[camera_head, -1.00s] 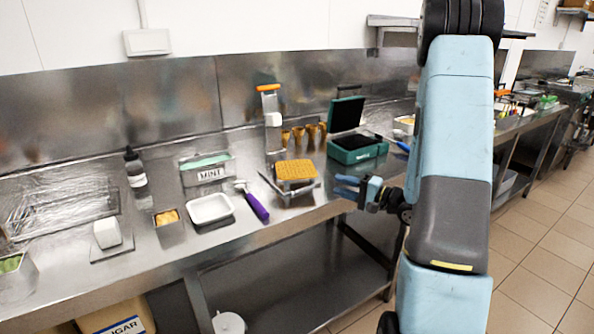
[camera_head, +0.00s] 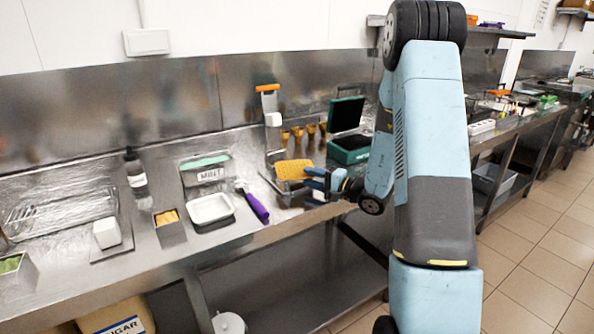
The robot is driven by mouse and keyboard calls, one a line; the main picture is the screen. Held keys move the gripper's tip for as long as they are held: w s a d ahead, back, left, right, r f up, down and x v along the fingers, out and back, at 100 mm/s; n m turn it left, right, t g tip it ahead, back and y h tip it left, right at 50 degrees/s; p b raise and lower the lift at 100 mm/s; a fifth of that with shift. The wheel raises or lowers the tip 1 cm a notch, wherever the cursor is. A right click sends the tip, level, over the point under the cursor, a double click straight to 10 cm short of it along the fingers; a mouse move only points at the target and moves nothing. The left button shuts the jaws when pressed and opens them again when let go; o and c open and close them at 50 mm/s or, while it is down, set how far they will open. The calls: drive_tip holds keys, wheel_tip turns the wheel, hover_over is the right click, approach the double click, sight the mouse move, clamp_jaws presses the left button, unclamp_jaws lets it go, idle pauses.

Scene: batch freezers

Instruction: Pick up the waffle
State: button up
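The waffle (camera_head: 293,169) is a golden-yellow square with a grid pattern. It sits on a low metal stand (camera_head: 272,184) on the steel counter. The fingers look spread, one above the other. I cannot tell whether they touch the waffle or have its edge between them.
A purple-handled scoop (camera_head: 257,207) and a white tray (camera_head: 210,209) lie to the left. A green open case (camera_head: 349,150) stands behind my gripper, to the right. Several cones (camera_head: 298,134) and an orange-topped dispenser (camera_head: 270,118) stand behind the waffle.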

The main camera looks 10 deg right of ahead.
drive_tip(key=shift+x, duration=1.4)
clamp_jaws()
